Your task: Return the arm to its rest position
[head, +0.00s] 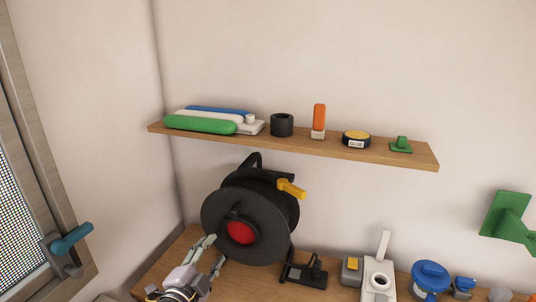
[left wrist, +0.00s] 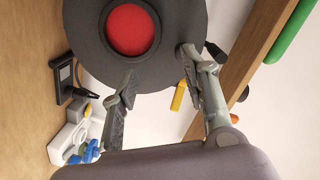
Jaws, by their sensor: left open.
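My left gripper (head: 213,252) is low in the head view, in front of the lower left of a black cable reel (head: 270,208) with a red centre. Its fingers are spread apart with nothing between them. In the left wrist view my left gripper (left wrist: 157,68) also shows open and empty, with the reel (left wrist: 90,45) and its red hub (left wrist: 130,29) beyond the fingertips. I cannot tell whether a fingertip touches the reel. My right gripper is in neither view.
A wooden shelf (head: 350,153) above the reel holds several items, including a green roll (head: 200,124) and a glue tin (head: 356,138). The bench (head: 165,268) carries a black stand (head: 304,272), a white device (head: 378,280) and a blue-lidded pot (head: 430,278). A teal-handled window (head: 70,240) is at left.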

